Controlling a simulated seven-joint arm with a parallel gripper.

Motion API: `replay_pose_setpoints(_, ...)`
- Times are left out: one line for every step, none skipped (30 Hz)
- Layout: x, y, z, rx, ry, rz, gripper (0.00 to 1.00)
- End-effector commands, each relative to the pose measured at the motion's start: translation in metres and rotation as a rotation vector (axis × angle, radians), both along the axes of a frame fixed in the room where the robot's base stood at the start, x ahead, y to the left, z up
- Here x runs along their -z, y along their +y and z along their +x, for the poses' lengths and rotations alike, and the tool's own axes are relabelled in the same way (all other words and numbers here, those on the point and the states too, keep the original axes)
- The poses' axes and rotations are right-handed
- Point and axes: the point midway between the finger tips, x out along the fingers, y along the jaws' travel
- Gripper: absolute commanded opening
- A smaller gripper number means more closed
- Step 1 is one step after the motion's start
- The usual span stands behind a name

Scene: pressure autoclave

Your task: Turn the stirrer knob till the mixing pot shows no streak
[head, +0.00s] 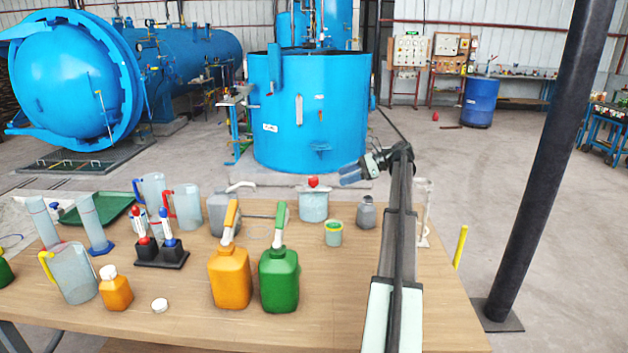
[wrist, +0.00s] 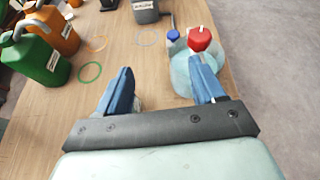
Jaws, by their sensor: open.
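The mixing pot (head: 313,208) is a clear vessel with pale blue-green contents, standing upright near the far edge of the table. The red stirrer knob (head: 313,182) sits on its top. In the wrist view the pot (wrist: 181,76) is at upper right, with the red knob (wrist: 200,39) and a smaller blue cap (wrist: 173,36) on it. My gripper (wrist: 163,88) is open and empty, its blue fingers apart. The right finger overlaps the pot in this view; I cannot tell if it touches. In the head view my gripper (head: 352,174) is right of the knob. No streak can be made out.
Green (head: 279,282) and orange (head: 229,280) jugs with pump tops stand nearer on the table. A small green-banded cup (head: 333,234) and a grey bottle (head: 366,214) stand close to the pot. Measuring jugs and cylinders fill the left side.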

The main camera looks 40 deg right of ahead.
Motion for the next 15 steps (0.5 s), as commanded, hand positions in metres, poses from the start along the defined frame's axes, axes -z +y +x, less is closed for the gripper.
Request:
replay_pose_setpoints(0.002, 0.012, -0.006, 0.054, -0.001, -0.002, 0.68)
replay_pose_setpoints(0.002, 0.013, -0.005, 0.086, -0.001, -0.002, 0.68)
replay_pose_setpoints(0.003, 0.012, -0.003, 0.129, 0.0, 0.001, 0.68)
replay_pose_setpoints(0.003, 0.012, -0.003, 0.16, -0.001, 0.003, 0.68)
replay_pose_setpoints(0.003, 0.008, 0.0, 0.192, 0.0, 0.008, 0.68)
replay_pose_setpoints(0.003, 0.005, 0.003, 0.23, 0.0, 0.013, 0.68)
replay_pose_setpoints(0.002, 0.001, 0.006, 0.258, -0.001, 0.017, 0.68)
replay_pose_setpoints(0.002, -0.002, 0.008, 0.281, 0.001, 0.022, 0.68)
replay_pose_setpoints(0.001, -0.008, 0.012, 0.313, 0.001, 0.029, 0.68)
replay_pose_setpoints(0.0, -0.011, 0.013, 0.334, 0.0, 0.034, 0.68)
replay_pose_setpoints(0.0, -0.014, 0.015, 0.352, 0.002, 0.041, 0.68)
replay_pose_setpoints(-0.001, -0.016, 0.017, 0.371, 0.003, 0.048, 0.68)
replay_pose_setpoints(-0.001, -0.018, 0.018, 0.383, 0.006, 0.055, 0.68)
replay_pose_setpoints(-0.001, -0.018, 0.019, 0.39, 0.008, 0.061, 0.68)
replay_pose_setpoints(0.0, -0.017, 0.02, 0.392, 0.011, 0.065, 0.68)
